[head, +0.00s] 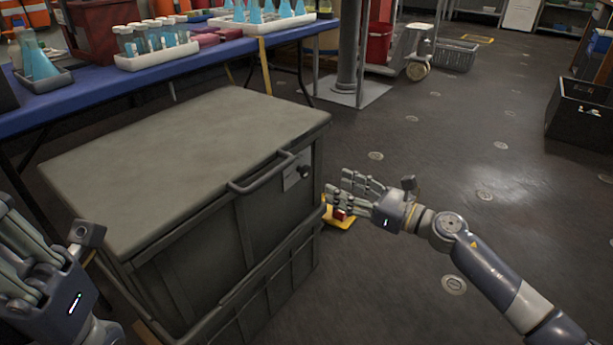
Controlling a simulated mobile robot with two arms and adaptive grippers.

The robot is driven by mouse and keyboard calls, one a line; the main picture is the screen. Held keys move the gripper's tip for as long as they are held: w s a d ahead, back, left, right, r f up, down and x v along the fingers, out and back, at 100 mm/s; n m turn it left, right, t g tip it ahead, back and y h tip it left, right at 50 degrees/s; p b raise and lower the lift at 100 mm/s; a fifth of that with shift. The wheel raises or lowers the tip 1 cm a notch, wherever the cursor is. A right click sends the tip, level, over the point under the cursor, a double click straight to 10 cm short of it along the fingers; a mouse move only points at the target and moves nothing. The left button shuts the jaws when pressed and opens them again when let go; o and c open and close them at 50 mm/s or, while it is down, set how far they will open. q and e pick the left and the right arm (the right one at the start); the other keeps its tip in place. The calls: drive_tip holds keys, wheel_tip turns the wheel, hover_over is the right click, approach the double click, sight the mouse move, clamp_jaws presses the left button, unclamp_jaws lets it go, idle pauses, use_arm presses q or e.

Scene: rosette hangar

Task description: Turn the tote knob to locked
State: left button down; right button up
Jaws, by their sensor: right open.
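The tote (190,163) is a large grey-green lidded box in the middle left of the head view. A bar handle (262,181) sticks out from its right-hand face.
A blue-topped table (95,95) with flasks and bottles in white trays stands behind the tote. A yellow item with a red part (340,221) lies on the floor behind my right gripper. A dark bin (580,112) stands far right. The floor at right is mostly clear.

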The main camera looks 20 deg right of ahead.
sight(308, 173)
drive_tip(key=b+x, duration=0.1)
drive_tip(key=x, duration=0.8)
drive_tip(key=shift+w+a, duration=0.1)
drive_tip(key=c, duration=1.1)
